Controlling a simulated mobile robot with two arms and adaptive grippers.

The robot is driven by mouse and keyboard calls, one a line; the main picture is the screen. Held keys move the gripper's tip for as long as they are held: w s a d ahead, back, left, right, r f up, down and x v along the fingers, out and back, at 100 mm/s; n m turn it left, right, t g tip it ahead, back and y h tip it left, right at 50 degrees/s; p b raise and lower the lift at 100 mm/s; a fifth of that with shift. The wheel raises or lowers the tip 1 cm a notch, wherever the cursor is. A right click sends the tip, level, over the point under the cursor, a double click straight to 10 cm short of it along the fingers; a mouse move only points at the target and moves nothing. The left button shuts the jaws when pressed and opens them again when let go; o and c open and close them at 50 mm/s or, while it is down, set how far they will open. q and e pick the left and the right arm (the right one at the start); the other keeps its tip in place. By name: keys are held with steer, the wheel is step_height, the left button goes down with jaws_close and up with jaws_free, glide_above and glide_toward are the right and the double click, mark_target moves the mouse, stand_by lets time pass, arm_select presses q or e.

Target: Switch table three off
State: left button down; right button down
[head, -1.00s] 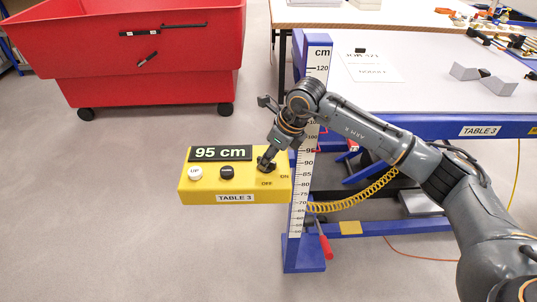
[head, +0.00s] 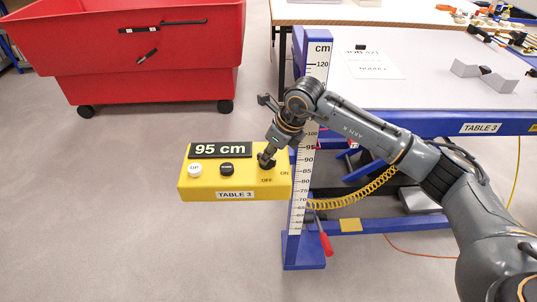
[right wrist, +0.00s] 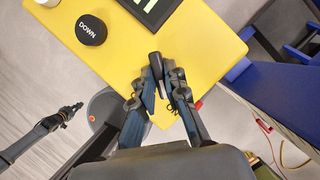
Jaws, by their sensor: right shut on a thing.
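The yellow control box (head: 215,186) carries the TABLE 3 label and a display reading 95 cm (head: 220,150). It has a white UP button (head: 195,170), a black DOWN button (head: 227,169) and a black switch knob by the OFF and ON markings. My right gripper (head: 266,161) is at the knob and mostly covers it in the head view. In the right wrist view the knob (right wrist: 156,66) stands between the fingers, which are shut on it. Its exact setting is hard to tell. My left gripper (right wrist: 71,110) shows small in the right wrist view, away from the box; its jaws are unclear.
Table 3 (head: 430,80) with its blue frame stands right of the box, beside an upright cm scale (head: 298,185). A yellow coiled cable (head: 355,198) hangs under it. A red wheeled bin (head: 150,75) stands behind left. The floor left of the box is clear.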

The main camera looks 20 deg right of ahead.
steer(key=m+h+b, duration=0.1)
steer(key=m+b, duration=0.1)
steer(key=m, duration=0.1)
steer(key=m+t+h+b, duration=0.1)
steer(key=m+b, duration=0.2)
steer(key=shift+a+f, duration=0.1)
steer(key=shift+a, duration=0.1)
steer(key=m+h+b, duration=0.1)
steer(key=m+b, duration=0.1)
steer(key=m, duration=0.1)
steer(key=shift+m+h+b, duration=0.5)
steer(key=shift+m+b, duration=0.15)
steer(key=shift+m, duration=0.55)
steer(key=shift+r, duration=0.2)
steer(key=c, duration=1.4)
jaws_free()
steer(key=shift+o, duration=0.2)
